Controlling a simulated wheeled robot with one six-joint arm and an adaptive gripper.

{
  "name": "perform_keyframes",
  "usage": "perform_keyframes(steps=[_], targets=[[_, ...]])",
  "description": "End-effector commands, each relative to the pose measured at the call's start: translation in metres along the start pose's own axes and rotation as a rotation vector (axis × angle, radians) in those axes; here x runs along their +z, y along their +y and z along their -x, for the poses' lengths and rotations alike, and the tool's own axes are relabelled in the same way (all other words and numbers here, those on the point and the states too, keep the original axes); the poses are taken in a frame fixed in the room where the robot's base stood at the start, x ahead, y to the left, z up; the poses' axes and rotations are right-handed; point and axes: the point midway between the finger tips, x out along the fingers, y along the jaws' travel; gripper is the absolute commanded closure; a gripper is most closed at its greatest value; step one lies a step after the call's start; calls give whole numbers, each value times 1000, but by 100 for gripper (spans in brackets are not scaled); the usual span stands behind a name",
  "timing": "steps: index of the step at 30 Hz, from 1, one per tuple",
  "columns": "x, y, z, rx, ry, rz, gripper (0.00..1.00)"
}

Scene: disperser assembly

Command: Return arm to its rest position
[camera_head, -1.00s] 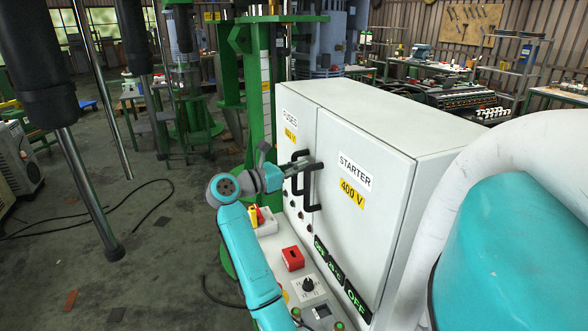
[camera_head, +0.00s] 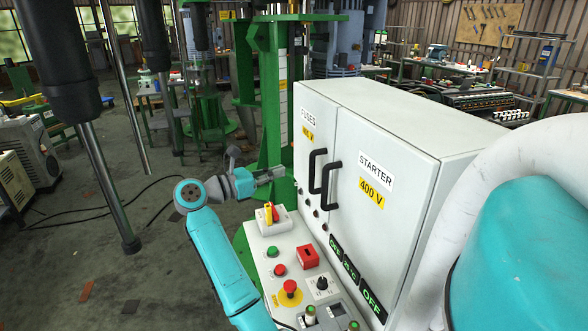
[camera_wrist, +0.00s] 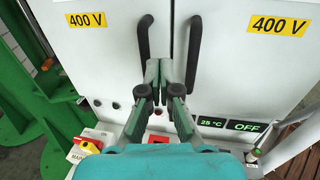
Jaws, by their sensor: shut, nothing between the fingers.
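My gripper (camera_head: 274,174) is shut and empty, at the end of my teal arm. In the head view it is left of the white cabinet (camera_head: 412,146) and apart from its black door handles. In the wrist view its fingertips (camera_wrist: 159,70) lie between the left handle (camera_wrist: 143,42) and the right handle (camera_wrist: 193,52), with nothing held. Both cabinet doors, marked FUSES and STARTER, look closed.
A control panel (camera_head: 262,246) with a red button (camera_head: 290,288) and a yellow-red switch (camera_head: 268,213) lies below the gripper. A green column (camera_head: 272,120) stands behind it. Metal rods hang at left. Floor left of the arm is mostly open.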

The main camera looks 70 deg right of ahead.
Motion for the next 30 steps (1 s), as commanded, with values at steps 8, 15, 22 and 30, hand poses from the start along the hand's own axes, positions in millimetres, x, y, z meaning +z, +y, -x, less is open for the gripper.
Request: perform_keyframes(steps=[8, 15, 22, 30], targets=[[0, 3, 17, -1, 0, -1, 100], [-2, 2, 17, 1, -6, 5, 100], [-28, -20, 32, 49, -150, 122, 100], [-64, -69, 68, 141, -460, 357, 100]])
